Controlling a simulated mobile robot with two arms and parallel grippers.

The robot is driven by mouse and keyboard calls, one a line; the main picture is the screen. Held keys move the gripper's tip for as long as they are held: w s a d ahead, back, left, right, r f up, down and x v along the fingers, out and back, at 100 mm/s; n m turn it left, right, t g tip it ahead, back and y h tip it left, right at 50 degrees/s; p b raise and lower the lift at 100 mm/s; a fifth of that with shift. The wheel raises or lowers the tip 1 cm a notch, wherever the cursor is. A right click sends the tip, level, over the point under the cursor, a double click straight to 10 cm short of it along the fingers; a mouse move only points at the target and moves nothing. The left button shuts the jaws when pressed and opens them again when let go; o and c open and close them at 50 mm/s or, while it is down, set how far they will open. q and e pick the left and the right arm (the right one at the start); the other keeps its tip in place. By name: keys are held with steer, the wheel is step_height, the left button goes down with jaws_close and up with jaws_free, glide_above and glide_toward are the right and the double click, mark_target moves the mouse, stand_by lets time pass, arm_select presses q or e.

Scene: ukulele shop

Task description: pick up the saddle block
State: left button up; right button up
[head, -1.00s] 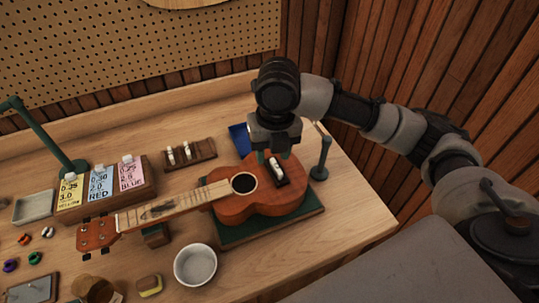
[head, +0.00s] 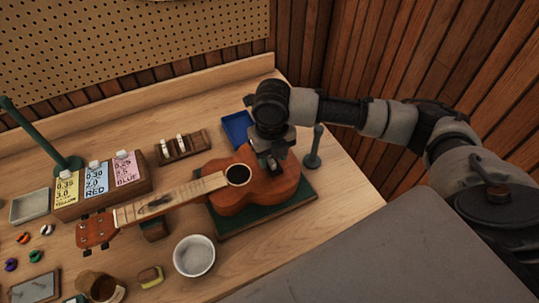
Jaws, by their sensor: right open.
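The orange-brown ukulele (head: 232,202) lies on a green mat (head: 253,214), its neck toward the left. My right gripper (head: 273,167) is open, pointing down over the bridge end of the ukulele's body. It hides most of the dark bridge and the white piece on it, so I cannot tell whether the fingers touch them. A small dark wooden rack (head: 195,148) behind the ukulele holds two white upright pieces (head: 180,141). I cannot tell for certain which white piece is the saddle block. My left gripper is not in view.
A white bowl (head: 194,256) stands in front. String packets in a wooden holder (head: 133,186) stand left.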

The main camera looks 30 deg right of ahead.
steer(key=shift+f, duration=0.5)
jaws_close()
